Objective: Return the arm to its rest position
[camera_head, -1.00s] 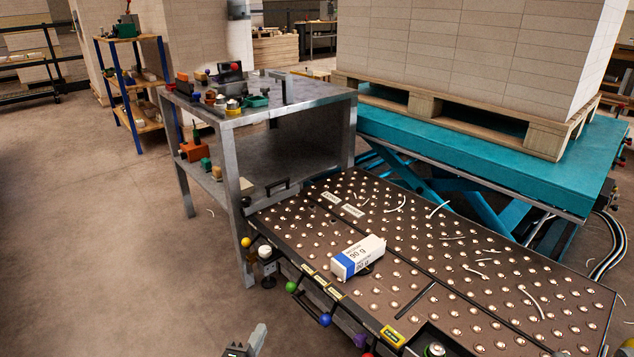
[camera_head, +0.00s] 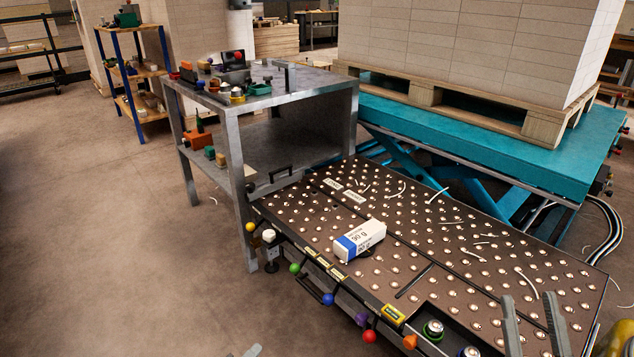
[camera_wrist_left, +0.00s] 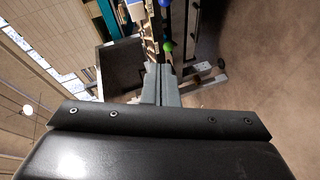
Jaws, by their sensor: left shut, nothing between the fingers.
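My left gripper (camera_head: 252,351) shows only as a small tip at the bottom edge of the head view, over the floor. In the left wrist view its two fingers (camera_wrist_left: 162,84) lie together, shut and empty. My right gripper (camera_head: 533,325) is at the lower right of the head view, over the near right part of the ball table. Its two fingers stand apart with nothing between them.
A white and blue ream (camera_head: 362,240) lies on the ball table (camera_head: 420,277), whose front edge carries coloured knobs. A grey metal bench (camera_head: 300,90) stands behind left. A teal lift table (camera_head: 490,150) bears a loaded pallet (camera_head: 470,105). The floor at left is clear.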

